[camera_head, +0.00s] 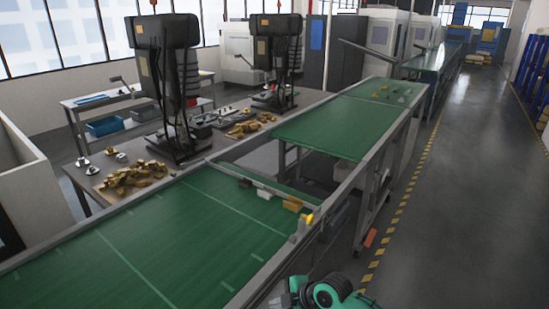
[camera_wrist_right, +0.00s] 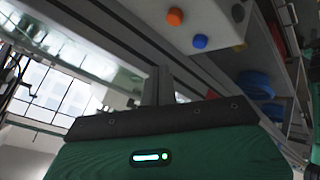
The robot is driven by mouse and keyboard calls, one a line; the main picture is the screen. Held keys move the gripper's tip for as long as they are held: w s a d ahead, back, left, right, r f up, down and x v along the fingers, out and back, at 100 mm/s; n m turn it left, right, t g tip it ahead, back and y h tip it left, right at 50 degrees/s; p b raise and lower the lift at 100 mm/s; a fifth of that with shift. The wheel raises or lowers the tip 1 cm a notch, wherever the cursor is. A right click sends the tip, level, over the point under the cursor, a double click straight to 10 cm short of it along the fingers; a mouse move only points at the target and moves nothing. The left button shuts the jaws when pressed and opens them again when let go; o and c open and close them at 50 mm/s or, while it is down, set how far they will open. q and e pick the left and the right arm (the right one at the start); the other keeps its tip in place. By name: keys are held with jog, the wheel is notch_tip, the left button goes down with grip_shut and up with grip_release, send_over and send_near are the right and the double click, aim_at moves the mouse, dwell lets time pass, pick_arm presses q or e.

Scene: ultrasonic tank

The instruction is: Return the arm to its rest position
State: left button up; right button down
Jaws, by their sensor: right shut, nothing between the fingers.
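My right arm (camera_head: 335,291) shows as a green and black part at the bottom edge of the head view, beside the near conveyor's right rail. My right gripper (camera_head: 284,299) is small and partly cut off there; it is shut and empty, apart from the small blocks on the belt. The right wrist view looks up past a green panel (camera_wrist_right: 170,158) with a lit white-green strip, toward the underside of a metal frame (camera_wrist_right: 115,28). My left arm and gripper are not in view.
The green conveyor belt (camera_head: 150,245) lies left of my right arm, with several small blocks at its far end. A bench (camera_head: 90,175) with two drill-like machines stands beyond it. Open floor (camera_head: 460,220) lies to the right. A panel with coloured knobs (camera_wrist_right: 215,20) shows in the wrist view.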

jog(key=s+m, duration=0.1)
jog(key=s, duration=0.1)
jog(key=s+f+m, duration=0.1)
jog(key=s, duration=0.2)
jog(key=s+d+m+h, duration=0.8)
jog(key=s+d+m, duration=1)
jog(key=s+d, duration=0.55)
notch_tip(320, 180, down, 31)
jog(key=s+a+g+b, duration=0.1)
jog(key=s+a+g, duration=0.1)
jog(key=s+d+f, duration=0.2)
jog(key=s+f, duration=0.7)
jog(key=f, duration=0.1)
jog(key=s+d+f, duration=0.1)
jog(key=s+f, duration=0.9)
jog(key=f, duration=0.1)
jog(key=shift+s+d+n+g+b, duration=0.15)
jog(key=shift+d+n+g+b, duration=0.25)
